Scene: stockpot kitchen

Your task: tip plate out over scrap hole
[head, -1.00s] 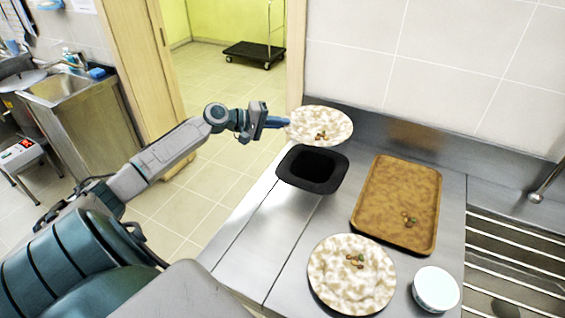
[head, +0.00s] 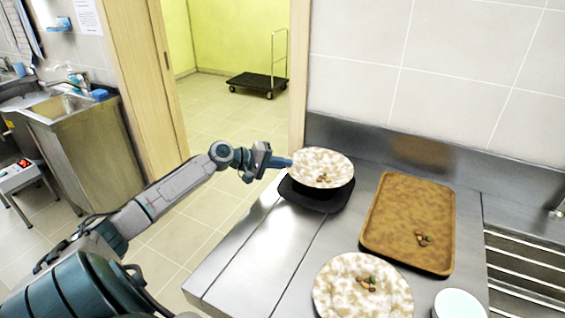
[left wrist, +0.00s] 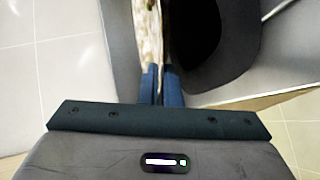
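A speckled cream plate (head: 321,165) with a few scraps on it is held by its left edge in my left gripper (head: 287,163). It is above the black scrap hole (head: 318,201) and hides most of its opening. In the left wrist view, the plate (left wrist: 149,35) shows edge-on between the blue fingers (left wrist: 160,84), beside the dark hole (left wrist: 214,40). The scraps still lie on the plate, which looks slightly tilted at most. My right gripper is in neither view.
A second speckled plate (head: 362,297) with scraps lies on the steel counter (head: 262,256) at the front. A brown tray (head: 408,225) with scraps lies to the right. A white bowl (head: 458,304) sits at the front right, near a slatted sink (head: 525,265).

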